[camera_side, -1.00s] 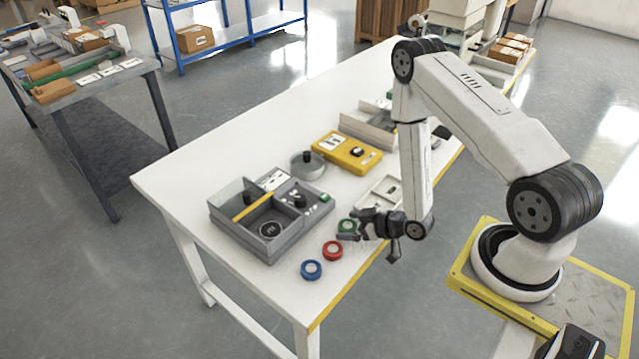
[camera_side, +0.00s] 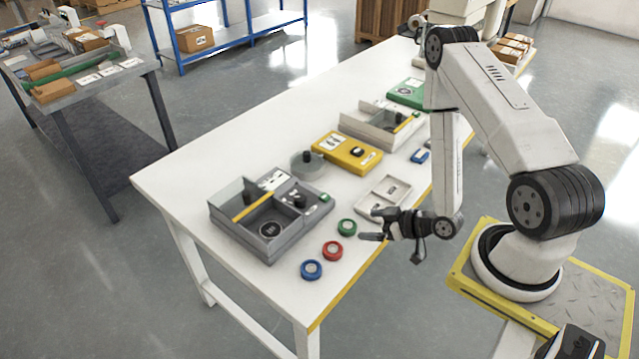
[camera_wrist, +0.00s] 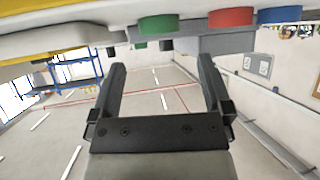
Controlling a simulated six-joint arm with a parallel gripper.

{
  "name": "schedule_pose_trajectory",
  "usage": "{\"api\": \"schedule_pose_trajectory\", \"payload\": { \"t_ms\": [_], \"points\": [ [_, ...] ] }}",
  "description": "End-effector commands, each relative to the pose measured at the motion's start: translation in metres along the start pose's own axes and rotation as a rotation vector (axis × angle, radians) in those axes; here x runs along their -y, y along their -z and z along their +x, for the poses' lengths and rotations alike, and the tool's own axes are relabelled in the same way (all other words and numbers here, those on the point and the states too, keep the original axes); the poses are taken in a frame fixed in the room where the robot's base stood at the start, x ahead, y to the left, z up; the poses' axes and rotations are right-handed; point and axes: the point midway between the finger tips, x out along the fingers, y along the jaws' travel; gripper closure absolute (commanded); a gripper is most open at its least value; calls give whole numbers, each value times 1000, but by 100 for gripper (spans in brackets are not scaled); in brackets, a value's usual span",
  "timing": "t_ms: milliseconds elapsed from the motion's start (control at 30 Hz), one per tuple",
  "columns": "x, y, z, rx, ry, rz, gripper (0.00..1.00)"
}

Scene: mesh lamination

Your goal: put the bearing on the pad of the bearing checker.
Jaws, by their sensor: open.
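Three ring-shaped pieces, blue (camera_side: 311,270), red (camera_side: 332,250) and green (camera_side: 347,228), lie in a row near the table's front edge. I cannot tell which piece is the bearing. A grey open box (camera_side: 228,225) beside them has compartments, a dark knob and a round marked spot (camera_side: 269,229) on its floor. It may be the checker, but I cannot tell. My gripper (camera_side: 369,225) is open and empty, right of the green ring and apart from it. In the wrist view, nothing is between the fingers (camera_wrist: 161,64); the green (camera_wrist: 158,25), red (camera_wrist: 231,17) and blue (camera_wrist: 279,15) pieces show at the top.
A round grey dish with a black knob (camera_side: 308,164), a yellow box (camera_side: 347,154) and a pale compartment tray (camera_side: 384,194) stand on the white table (camera_side: 180,183). A second tray (camera_side: 379,124) and a green item (camera_side: 407,93) stand farther back. The table's left end is clear.

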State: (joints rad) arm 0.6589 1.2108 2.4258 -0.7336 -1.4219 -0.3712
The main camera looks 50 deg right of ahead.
Motion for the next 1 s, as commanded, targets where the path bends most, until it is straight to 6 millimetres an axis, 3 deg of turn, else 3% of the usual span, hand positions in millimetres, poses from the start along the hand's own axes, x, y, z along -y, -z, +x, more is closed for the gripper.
{"api": "schedule_pose_trajectory", "payload": {
  "t_ms": [300,1000],
  "points": [
    [0,0,-14,0,0,0,0],
    [-1,2,-13,16,3,-10,0]
  ]
}}
